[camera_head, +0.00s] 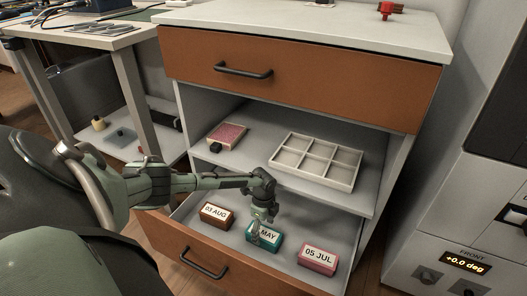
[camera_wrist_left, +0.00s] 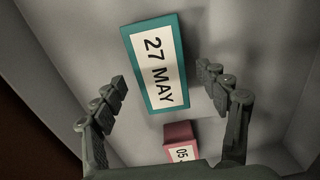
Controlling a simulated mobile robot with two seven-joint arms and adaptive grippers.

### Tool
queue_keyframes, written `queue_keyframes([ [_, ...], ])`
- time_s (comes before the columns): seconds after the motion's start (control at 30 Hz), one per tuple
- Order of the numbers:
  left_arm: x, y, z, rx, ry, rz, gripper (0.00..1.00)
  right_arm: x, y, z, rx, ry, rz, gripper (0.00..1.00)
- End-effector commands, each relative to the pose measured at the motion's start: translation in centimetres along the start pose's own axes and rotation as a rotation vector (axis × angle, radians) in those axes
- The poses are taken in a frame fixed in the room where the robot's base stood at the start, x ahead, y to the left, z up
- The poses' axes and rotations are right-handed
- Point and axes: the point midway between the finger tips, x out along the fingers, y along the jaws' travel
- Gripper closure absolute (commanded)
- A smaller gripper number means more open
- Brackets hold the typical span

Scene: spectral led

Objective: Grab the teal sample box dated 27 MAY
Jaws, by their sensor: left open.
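The teal sample box (camera_head: 273,240) lies in the open lower drawer (camera_head: 187,216), between a brown box and a pink box. In the left wrist view the teal box (camera_wrist_left: 157,66) shows a white label reading 27 MAY, between and beyond my open fingers. My left gripper (camera_head: 262,228) reaches down into the drawer over the teal box and hides part of its label. In the wrist view both fingers of my left gripper (camera_wrist_left: 160,95) are spread and stand apart from the box. My right gripper is not in view.
The brown box (camera_head: 217,215) reads 03 AUG and the pink box (camera_head: 318,259) reads 05 JUL. The shelf above holds a white divided tray (camera_head: 316,162) and a red flat item (camera_head: 227,135). The upper drawer (camera_head: 300,83) is shut. A grey machine (camera_head: 455,215) stands at right.

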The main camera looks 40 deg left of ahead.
Motion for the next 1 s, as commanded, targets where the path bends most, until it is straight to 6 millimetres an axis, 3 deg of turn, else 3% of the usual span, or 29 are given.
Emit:
queue_keyframes([
  [0.03,1.3,0.0,-0.1,-0.001,-0.001,0.001,0.26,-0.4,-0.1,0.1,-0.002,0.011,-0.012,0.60],
  [0.13,2.3,0.0,-0.1,-0.001,0.000,0.001,0.26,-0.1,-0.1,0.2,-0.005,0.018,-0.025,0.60],
  [0.47,2.7,0.0,-0.1,-0.001,0.000,0.000,0.27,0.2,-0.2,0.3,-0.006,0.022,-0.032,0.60],
  [0.9,2.7,0.0,0.0,-0.001,0.000,0.000,0.82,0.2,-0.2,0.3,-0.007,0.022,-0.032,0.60],
  [1.0,2.6,0.0,0.0,-0.001,0.000,-0.001,0.89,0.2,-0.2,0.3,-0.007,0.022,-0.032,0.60],
])
